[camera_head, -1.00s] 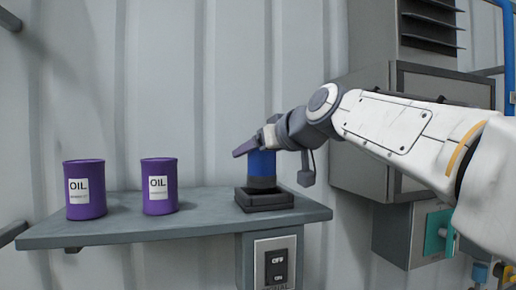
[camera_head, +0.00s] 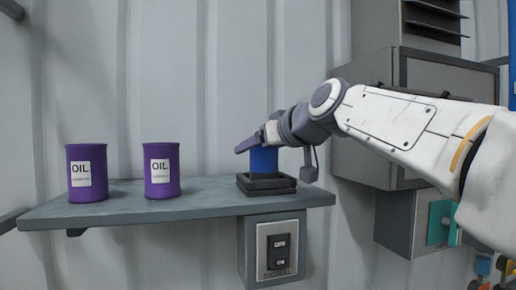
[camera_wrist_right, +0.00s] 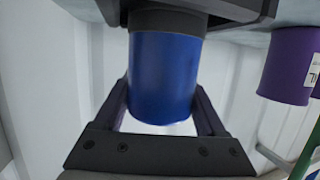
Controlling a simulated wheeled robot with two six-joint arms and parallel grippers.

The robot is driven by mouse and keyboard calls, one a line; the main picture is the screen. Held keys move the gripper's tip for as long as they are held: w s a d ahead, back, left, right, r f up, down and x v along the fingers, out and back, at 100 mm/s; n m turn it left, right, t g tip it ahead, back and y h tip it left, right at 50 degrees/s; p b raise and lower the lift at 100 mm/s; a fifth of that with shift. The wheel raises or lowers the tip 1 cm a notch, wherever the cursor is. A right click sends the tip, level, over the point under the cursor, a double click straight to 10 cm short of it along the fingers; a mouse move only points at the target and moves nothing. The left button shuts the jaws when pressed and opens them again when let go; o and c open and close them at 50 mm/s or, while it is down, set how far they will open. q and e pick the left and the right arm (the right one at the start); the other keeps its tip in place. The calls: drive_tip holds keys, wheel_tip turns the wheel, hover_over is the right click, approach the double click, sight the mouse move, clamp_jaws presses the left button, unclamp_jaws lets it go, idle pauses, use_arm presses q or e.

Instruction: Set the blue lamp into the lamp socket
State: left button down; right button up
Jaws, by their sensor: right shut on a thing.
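The blue lamp (camera_head: 264,160) stands upright at the square black lamp socket (camera_head: 266,187) on the right end of the shelf. Its dark base is down inside the socket's rim, though the exact seating is hidden. My right gripper (camera_head: 258,143) is shut on the lamp near its top. In the right wrist view, the picture is upside down: the blue lamp (camera_wrist_right: 163,80) lies between the two dark fingers (camera_wrist_right: 163,112), with the socket (camera_wrist_right: 240,8) at the top edge. My left gripper is not in view.
Two purple oil cans (camera_head: 87,173) and (camera_head: 161,170) stand on the left of the grey shelf (camera_head: 215,200). A switch box (camera_head: 277,250) hangs below the shelf. Grey cabinets (camera_head: 430,80) are on the wall at right, behind my arm.

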drive_tip(key=shift+f+b, duration=0.35)
drive_tip(key=shift+f, duration=0.05)
idle(0.4)
